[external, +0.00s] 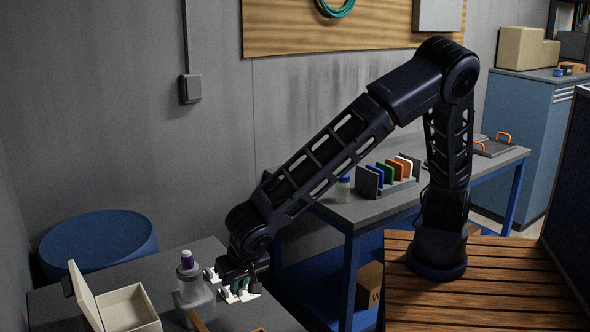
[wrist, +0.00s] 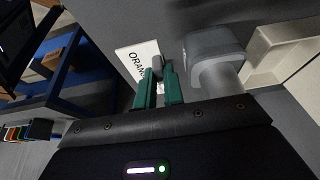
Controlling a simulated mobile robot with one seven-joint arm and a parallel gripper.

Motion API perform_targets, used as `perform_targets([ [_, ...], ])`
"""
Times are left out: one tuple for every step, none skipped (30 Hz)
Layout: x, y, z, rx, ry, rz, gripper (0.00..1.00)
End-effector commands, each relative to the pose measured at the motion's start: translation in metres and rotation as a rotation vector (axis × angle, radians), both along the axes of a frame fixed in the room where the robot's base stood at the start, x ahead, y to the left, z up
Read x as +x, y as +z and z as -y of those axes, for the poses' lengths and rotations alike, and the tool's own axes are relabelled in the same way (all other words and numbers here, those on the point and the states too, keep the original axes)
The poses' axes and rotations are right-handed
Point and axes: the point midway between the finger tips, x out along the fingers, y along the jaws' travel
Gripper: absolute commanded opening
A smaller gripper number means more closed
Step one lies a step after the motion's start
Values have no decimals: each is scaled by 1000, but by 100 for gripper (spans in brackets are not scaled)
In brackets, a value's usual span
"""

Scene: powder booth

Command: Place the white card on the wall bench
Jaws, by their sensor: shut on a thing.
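My gripper (external: 240,287) is low over the near dark-topped bench at lower left. In the wrist view its green fingers (wrist: 158,86) are shut on a small grey piece at the white card (wrist: 136,58), which bears black letters starting "ORAN". The fingers hide part of the card. In the external view only small white parts show at the fingers. Whether the card touches the bench top cannot be told. The bench along the wall (external: 344,212), grey-topped with blue legs, stands behind my arm.
A rack (external: 398,186) of coloured cards and a small blue-capped jar (external: 343,188) stand on the wall bench, with trays (external: 490,147) at its far end. Beside my gripper are a purple-capped bottle in a grey holder (external: 190,299) and an open cream box (external: 128,309).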

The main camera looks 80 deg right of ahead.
Motion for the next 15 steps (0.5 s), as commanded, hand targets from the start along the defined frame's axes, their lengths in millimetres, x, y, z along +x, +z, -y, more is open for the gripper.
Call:
perform_targets([
  [0, -10, 1, -4, -1, -2, 0],
  [0, -15, 1, -3, 0, -2, 0],
  [0, -21, 0, -2, 0, -1, 0],
  [0, -25, 1, -2, -1, -1, 0],
  [0, -28, 0, -2, -1, -1, 0],
  [0, -31, 0, -1, 0, 0, 0],
  [1, -33, 0, 0, 0, 0, 0],
  [1, -34, 0, 0, -1, 0, 0],
  [1, -35, 0, 0, -1, 0, 0],
  [1, -36, 0, 0, -1, 0, 0],
  [0, -38, 0, 0, 0, 0, 0],
  [0, -41, 0, -1, 0, -1, 0],
  [0, -43, 0, -1, -1, -1, 0],
  [0, -47, 1, -2, -1, -2, 0],
  [0, -52, 1, -3, -1, -1, 0],
])
